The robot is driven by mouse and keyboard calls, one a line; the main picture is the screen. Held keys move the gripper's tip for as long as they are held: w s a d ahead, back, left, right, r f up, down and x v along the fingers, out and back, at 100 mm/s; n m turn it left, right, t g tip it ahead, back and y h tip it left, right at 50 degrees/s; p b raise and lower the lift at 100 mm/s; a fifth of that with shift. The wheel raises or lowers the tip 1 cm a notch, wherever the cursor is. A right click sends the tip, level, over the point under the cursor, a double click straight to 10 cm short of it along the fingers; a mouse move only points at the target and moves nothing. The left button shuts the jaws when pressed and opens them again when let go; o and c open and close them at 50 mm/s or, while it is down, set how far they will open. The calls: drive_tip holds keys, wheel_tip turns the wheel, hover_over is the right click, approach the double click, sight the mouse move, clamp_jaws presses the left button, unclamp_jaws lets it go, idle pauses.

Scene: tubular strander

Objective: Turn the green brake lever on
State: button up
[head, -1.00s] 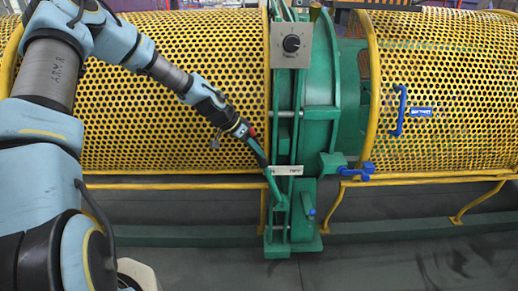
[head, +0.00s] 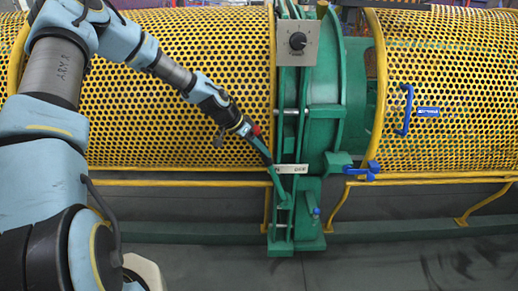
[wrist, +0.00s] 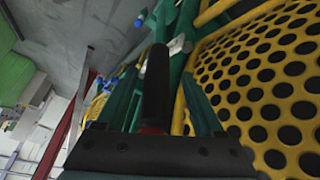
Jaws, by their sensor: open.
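The green brake lever (head: 277,183) is on the front of the green machine frame, near the left end of a small white marked plate (head: 292,169). It slants from lower right to upper left. In the wrist view a black grip (wrist: 156,88) with red at its near end lies between my two dark green fingers. My gripper (head: 257,148) is at the upper end of the lever. It is open, with a finger on each side of the grip (wrist: 160,100). I cannot tell whether either finger touches it.
Yellow perforated guards (head: 190,90) stand left and right of the green frame (head: 325,120). A grey box with a black knob (head: 297,41) is above the lever. A blue handle (head: 405,110) is on the right guard. A blue latch (head: 362,170) sits to the right. Floor in front is clear.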

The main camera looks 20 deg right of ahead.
drive_tip(key=b+v, duration=0.1)
drive_tip(key=v, duration=0.9)
drive_tip(key=shift+a+r, duration=0.2)
drive_tip(key=shift+r, duration=0.15)
drive_tip(key=s+a+r+n+t+y+p, duration=0.1)
drive_tip(key=s+a+r+n+y+p, duration=0.1)
drive_tip(key=a, duration=0.8)
drive_tip(key=s+a+r+n+t+y+p, duration=0.1)
drive_tip(key=s+a+r+n+y, duration=0.1)
drive_tip(key=s+a+r+n, duration=0.2)
drive_tip(key=s+a+r+n+y+p, duration=0.2)
drive_tip(key=s+a+n, duration=0.5)
drive_tip(key=a, duration=1)
drive_tip(key=shift+s+a+r+n+t+y+p, duration=0.3)
drive_tip(key=shift+s+a+r+n+t+y, duration=0.15)
drive_tip(key=shift+r+n, duration=0.35)
